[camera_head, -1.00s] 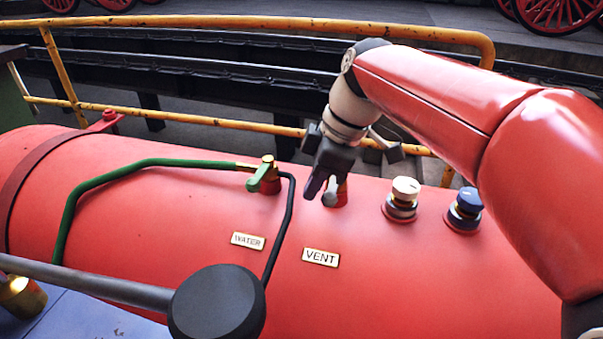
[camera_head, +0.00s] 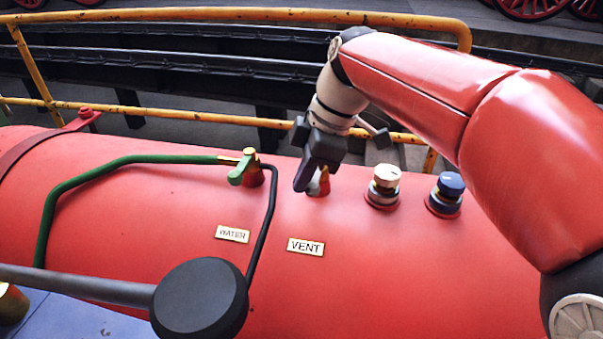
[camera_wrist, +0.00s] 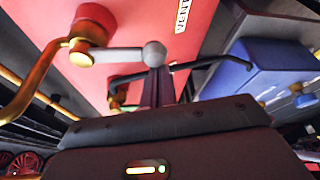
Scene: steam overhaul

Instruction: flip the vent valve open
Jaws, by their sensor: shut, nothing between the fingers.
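The vent valve (camera_head: 320,185) stands on the red boiler above its VENT plate (camera_head: 305,246); my gripper partly hides it in the head view. In the wrist view the valve has a brass body (camera_wrist: 86,35) and a grey lever (camera_wrist: 118,54) ending in a ball (camera_wrist: 154,53). The lever points sideways from the body. My gripper (camera_head: 303,184) is shut and empty, just left of the valve. In the wrist view its dark fingers (camera_wrist: 156,85) reach up to the ball end; I cannot tell whether they touch it.
The green-handled water valve (camera_head: 246,170) stands close to the left, with a black pipe (camera_head: 268,215) between. A yellow railing (camera_head: 230,118) runs behind the boiler.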

